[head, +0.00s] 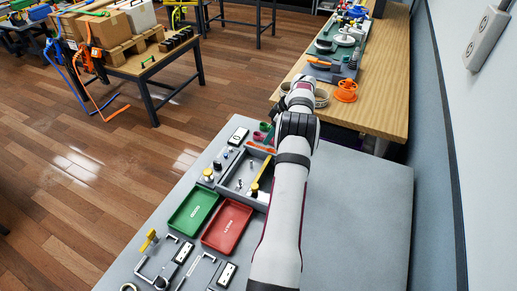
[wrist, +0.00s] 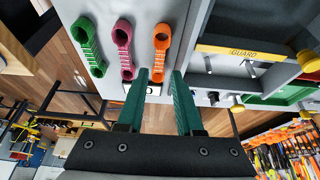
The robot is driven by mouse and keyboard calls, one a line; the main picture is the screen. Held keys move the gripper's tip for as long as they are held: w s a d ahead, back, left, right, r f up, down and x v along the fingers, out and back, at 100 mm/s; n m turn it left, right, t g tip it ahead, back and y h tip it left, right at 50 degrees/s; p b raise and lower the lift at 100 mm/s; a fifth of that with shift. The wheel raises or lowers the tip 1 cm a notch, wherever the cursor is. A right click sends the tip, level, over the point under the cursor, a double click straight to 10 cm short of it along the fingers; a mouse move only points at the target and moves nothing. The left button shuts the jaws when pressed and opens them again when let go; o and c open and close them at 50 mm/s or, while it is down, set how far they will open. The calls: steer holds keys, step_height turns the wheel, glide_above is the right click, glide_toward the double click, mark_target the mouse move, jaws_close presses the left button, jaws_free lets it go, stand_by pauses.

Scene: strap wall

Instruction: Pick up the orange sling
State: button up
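The orange sling (wrist: 161,42), a short strap with a loop at each end, lies against the grey surface at the top middle of the wrist view. In the head view the orange sling (head: 260,147) is a thin strip left of my arm. My gripper (wrist: 160,75) has two teal fingers standing apart with nothing held. The sling's near loop appears just beyond the fingertips, in line with the gap; I cannot tell whether they touch. My gripper is hidden in the head view.
A magenta sling (wrist: 123,50) and a green sling (wrist: 89,46) lie left of the orange one. A grey tray marked GUARD (wrist: 245,68) is close on the right. A red tray (head: 228,226) and a green tray (head: 193,211) stand nearer. The table's right side (head: 360,215) is clear.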

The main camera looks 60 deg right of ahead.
mark_target(261, 147)
steer(key=x, duration=0.7)
steer(key=shift+w, duration=0.15)
steer(key=shift+r, duration=0.1)
jaws_close()
